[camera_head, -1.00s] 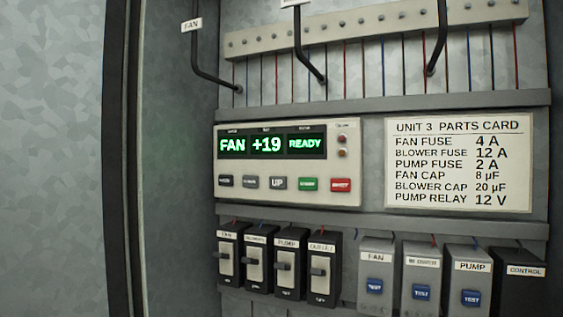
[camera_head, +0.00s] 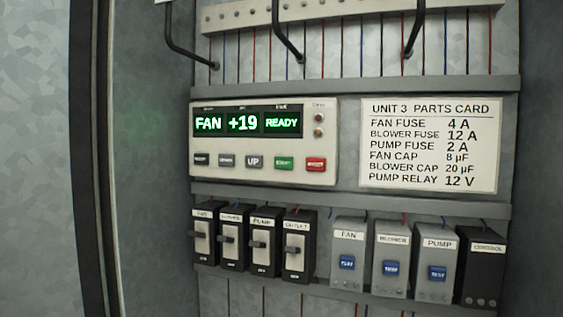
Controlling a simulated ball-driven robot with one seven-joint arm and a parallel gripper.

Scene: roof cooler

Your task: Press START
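A cream controller (camera_head: 327,178) is mounted in the middle of the cabinet. Its dark display (camera_head: 247,122) reads FAN, +19 and READY in green. The green button's small label is blurred but looks like START. The red button's label is too blurred to read surely. Nothing covers the buttons. My gripper is not in view.
Dark breakers (camera_head: 264,242) and grey relays with blue TEST buttons (camera_head: 391,267) stand in a row below the controller. A parts card (camera_head: 430,145) is at its right. Black bent tubes (camera_head: 290,38) hang above. The cabinet's left wall and dark edge (camera_head: 92,160) stand at the left.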

